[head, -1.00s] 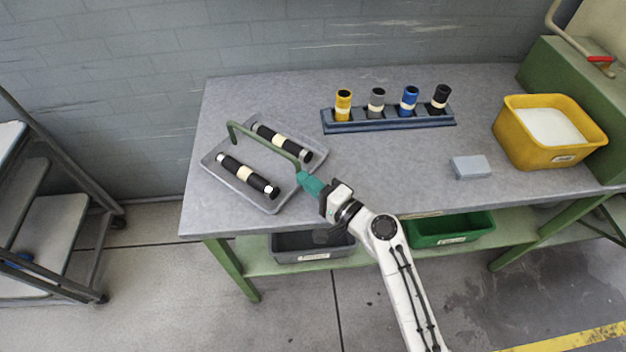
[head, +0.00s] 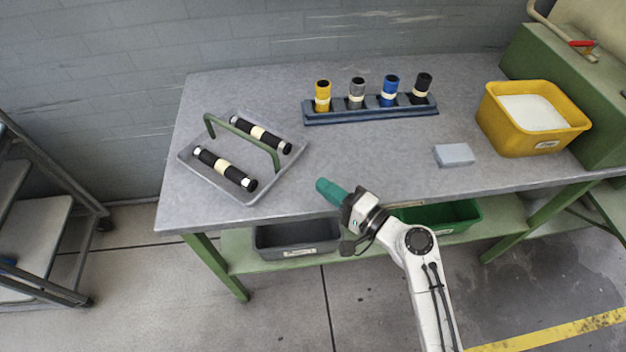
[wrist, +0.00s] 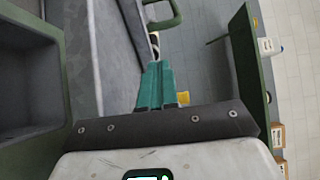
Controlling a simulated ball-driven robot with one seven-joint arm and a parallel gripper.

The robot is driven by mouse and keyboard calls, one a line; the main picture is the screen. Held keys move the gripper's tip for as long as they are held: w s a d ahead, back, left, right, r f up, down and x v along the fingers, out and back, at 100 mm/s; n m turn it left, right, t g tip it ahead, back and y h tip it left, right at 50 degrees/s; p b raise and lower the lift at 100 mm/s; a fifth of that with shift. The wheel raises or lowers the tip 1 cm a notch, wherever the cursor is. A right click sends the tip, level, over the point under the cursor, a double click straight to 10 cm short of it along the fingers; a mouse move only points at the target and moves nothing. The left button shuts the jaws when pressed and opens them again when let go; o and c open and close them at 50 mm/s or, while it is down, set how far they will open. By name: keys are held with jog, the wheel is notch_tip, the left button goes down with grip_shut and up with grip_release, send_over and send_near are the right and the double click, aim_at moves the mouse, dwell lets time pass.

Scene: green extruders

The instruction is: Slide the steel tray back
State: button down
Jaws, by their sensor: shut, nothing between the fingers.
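The steel tray (head: 250,196) lies on the left part of the table in the head view. It carries two black rollers with cream bands, the front one (head: 224,169) and the back one (head: 261,134). A green handle (head: 243,141) arches over the tray between them. My gripper (head: 322,184) has teal fingers, shut and empty, to the right of the tray near the table's front edge and apart from it. In the wrist view the shut fingers (wrist: 155,85) point toward the green handle (wrist: 163,14), and part of the tray is hidden.
A blue rack (head: 370,112) with yellow, grey, blue and black cylinders stands at the back. A grey block (head: 454,155) and a yellow bin (head: 500,122) of white material are at the right. Grey (head: 297,236) and green bins (head: 445,218) sit on the shelf below.

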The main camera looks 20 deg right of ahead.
jog(key=shift+v, duration=1.5)
jog(key=c, duration=1.8)
grip_release()
jog(key=shift+c, duration=0.2)
